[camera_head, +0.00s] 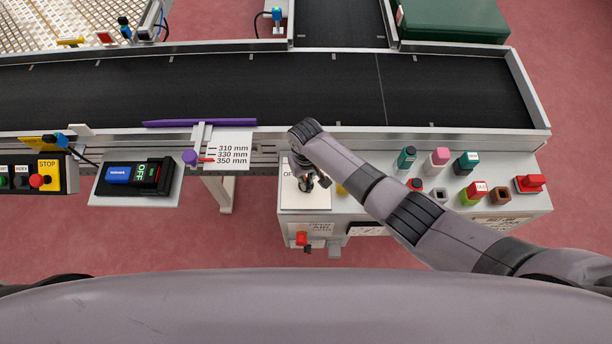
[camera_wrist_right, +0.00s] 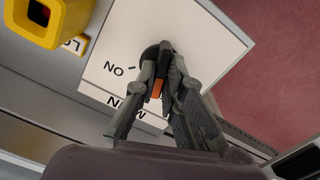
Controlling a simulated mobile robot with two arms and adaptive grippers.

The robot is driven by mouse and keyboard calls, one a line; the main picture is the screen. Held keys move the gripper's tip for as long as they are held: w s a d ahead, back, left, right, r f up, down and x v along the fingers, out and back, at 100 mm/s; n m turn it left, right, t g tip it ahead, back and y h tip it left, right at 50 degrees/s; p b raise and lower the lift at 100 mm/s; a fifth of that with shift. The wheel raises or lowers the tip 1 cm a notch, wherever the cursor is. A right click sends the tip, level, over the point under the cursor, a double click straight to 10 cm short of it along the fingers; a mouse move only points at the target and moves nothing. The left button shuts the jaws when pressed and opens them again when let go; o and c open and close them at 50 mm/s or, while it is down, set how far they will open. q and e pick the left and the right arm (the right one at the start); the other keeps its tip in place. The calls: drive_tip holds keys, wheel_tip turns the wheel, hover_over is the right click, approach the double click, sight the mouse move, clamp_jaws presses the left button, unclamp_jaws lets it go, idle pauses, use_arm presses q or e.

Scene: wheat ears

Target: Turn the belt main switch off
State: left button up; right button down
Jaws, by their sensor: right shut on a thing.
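The belt main switch sits on a white label plate (camera_head: 300,199) on the grey control panel left of my right arm. In the wrist view the plate (camera_wrist_right: 200,30) shows the mark "ON" upside down, with a short dash beside it. My right gripper (camera_head: 309,180) is over the plate. In the wrist view its fingers (camera_wrist_right: 163,72) are shut around the dark switch knob, whose orange marking (camera_wrist_right: 157,89) shows between them. The fingers hide most of the knob, so its exact pointing direction is hard to tell. My left gripper is out of view.
A yellow block (camera_wrist_right: 75,25) stands close beside the plate. Several coloured blocks and buttons, such as a red one (camera_head: 530,183), fill the panel's right side. A red knob (camera_head: 301,239) is on its front. The black conveyor belt (camera_head: 300,90) runs behind.

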drive_tip(key=n, duration=0.4)
drive_tip(key=shift+n+p, duration=0.3)
idle(0.5)
drive_tip(key=c, duration=1.7)
unclamp_jaws()
wheel_tip(320, 180, up, 12)
drive_tip(key=shift+r, duration=0.1)
